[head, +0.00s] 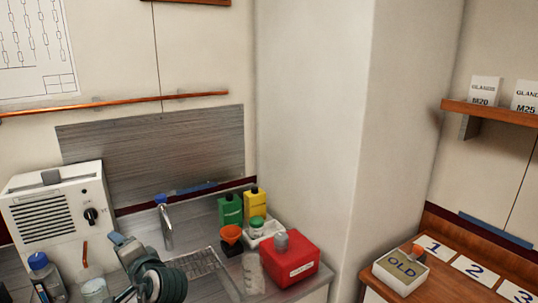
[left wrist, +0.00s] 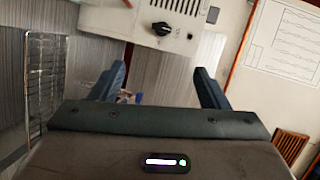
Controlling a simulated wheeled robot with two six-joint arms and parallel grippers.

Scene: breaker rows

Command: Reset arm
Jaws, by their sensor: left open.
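My left gripper (head: 122,243) is at the lower left of the head view, raised over the counter in front of the tap. In the left wrist view its two blue fingers stand wide apart with nothing between them, so the left gripper (left wrist: 160,86) is open and empty. The white box with a black knob and vent slots (head: 58,205) stands to its left in the head view. It also shows at the top of the left wrist view (left wrist: 197,14). My right gripper is in neither view.
A wire rack (head: 203,262), tap (head: 165,228), red can (head: 290,262), orange funnel (head: 231,234), green bottle (head: 230,210) and yellow bottle (head: 255,204) crowd the counter. A blue-capped bottle (head: 45,280) stands lower left. A tray marked OLD (head: 402,270) and numbered cards sit on the right bench.

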